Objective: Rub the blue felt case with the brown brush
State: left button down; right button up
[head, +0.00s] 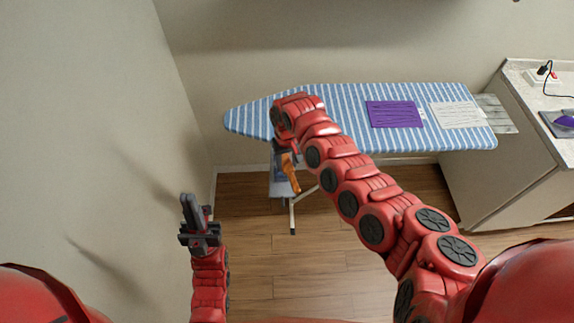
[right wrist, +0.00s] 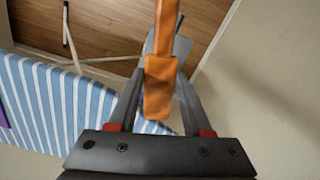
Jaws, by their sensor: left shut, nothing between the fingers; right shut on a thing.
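The brush (head: 289,173), orange-brown, is held by my right gripper (head: 281,150) at the left end of the ironing board, hanging below its front edge. In the right wrist view the brush (right wrist: 160,85) lies between the two dark fingers of my right gripper (right wrist: 165,60), which is shut on it; its far end runs out of the picture. My left gripper (head: 191,210) is shut and empty, near the left wall and apart from the board. I cannot pick out a blue felt case with certainty; my right arm hides part of the board.
The blue-and-white striped ironing board (head: 240,118) carries a purple flat cloth (head: 394,114) and a whitish one (head: 456,115). A counter (head: 520,85) on the right holds a purple iron (head: 565,121). A white board leg (head: 292,215) stands below. The floor in front is clear.

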aim_at(287, 165)
jog(key=shift+r, duration=1.55)
